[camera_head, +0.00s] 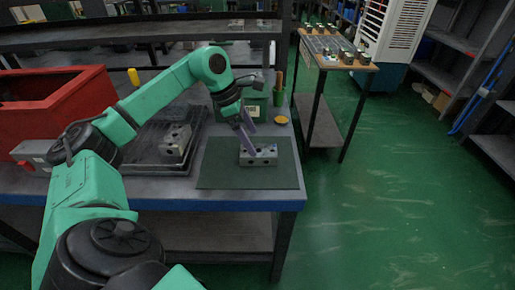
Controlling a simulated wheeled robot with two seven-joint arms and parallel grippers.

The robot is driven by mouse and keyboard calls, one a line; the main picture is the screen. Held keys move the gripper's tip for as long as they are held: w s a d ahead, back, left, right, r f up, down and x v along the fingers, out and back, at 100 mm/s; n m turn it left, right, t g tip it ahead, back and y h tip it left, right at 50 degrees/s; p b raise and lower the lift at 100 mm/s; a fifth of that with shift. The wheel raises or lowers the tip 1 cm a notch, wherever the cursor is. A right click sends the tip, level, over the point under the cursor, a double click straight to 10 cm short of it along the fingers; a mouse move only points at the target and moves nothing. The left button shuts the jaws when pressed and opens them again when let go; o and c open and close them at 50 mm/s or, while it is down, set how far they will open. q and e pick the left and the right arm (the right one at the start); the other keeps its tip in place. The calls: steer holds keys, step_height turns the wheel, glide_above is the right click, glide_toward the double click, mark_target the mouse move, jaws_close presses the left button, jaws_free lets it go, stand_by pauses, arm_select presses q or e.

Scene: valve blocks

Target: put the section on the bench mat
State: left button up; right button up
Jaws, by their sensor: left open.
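A grey metal valve section (259,156) with dark holes rests on the dark green bench mat (228,182), near the mat's middle. My left gripper (249,136) is just above and behind the section, its purple fingers pointing down at it. The fingers are open; whether they touch the section is too small to tell. Another grey valve block (176,140) sits in the dark tray (150,167) to the left of the mat. My right gripper is not in view.
A red bin (60,100) stands at the bench's left. A green box (256,104), a green cup (279,97) and a yellow round item (281,120) are behind the mat. A small table (335,52) with several blocks stands beyond. The mat's front is clear.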

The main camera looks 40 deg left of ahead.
arm_select(q)
steer(key=v, duration=0.6)
steer(key=shift+p, duration=0.3)
